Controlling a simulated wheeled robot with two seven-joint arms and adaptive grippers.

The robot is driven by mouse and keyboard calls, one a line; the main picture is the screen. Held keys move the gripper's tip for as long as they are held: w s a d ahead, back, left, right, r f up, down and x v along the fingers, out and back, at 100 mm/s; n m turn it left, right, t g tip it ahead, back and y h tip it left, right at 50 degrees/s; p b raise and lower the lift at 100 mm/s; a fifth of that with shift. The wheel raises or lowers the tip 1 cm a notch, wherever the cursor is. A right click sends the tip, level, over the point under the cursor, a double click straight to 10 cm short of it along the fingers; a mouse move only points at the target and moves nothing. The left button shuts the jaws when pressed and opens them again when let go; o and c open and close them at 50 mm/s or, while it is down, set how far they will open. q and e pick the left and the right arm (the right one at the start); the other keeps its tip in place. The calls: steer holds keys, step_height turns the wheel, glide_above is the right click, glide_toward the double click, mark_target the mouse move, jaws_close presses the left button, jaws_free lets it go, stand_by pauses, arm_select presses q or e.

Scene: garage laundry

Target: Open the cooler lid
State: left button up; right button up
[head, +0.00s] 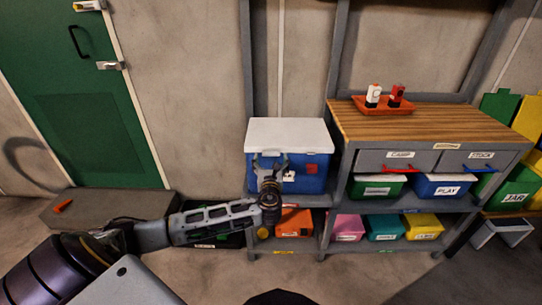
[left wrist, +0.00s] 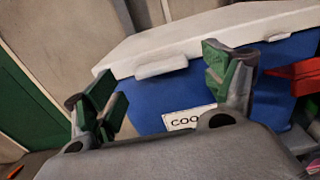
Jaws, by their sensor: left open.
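The cooler (head: 317,179) is a blue box with a white lid (head: 288,135), standing on a grey shelf left of the workbench. The lid lies flat and closed on it. In the left wrist view the blue cooler body (left wrist: 150,105) carries a partly hidden label, and a white latch tab (left wrist: 162,67) sticks out at the front edge of the lid (left wrist: 200,32). My left gripper (head: 270,164) is in front of the cooler, its fingers spread. In the left wrist view the open fingers (left wrist: 165,85) straddle the tab's area, with nothing between them. My right gripper is not in view.
A workbench (head: 440,122) with an orange tray (head: 368,108) stands to the right. Several coloured bins, including an orange one (head: 294,222), fill the lower shelves. A green door (head: 75,110) is at the left. The floor in front is clear.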

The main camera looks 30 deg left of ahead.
mark_target(271, 155)
arm_select(q)
steer(key=x, duration=0.4)
steer(key=shift+b, duration=0.35)
steer(key=shift+w+a, duration=0.15)
steer(key=shift+w, duration=0.2)
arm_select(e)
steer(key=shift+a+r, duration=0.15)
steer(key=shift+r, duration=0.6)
arm_select(q)
steer(key=shift+r, duration=0.15)
steer(key=c, duration=1.2)
steer(key=shift+a, duration=0.1)
steer(key=shift+c, duration=1.3)
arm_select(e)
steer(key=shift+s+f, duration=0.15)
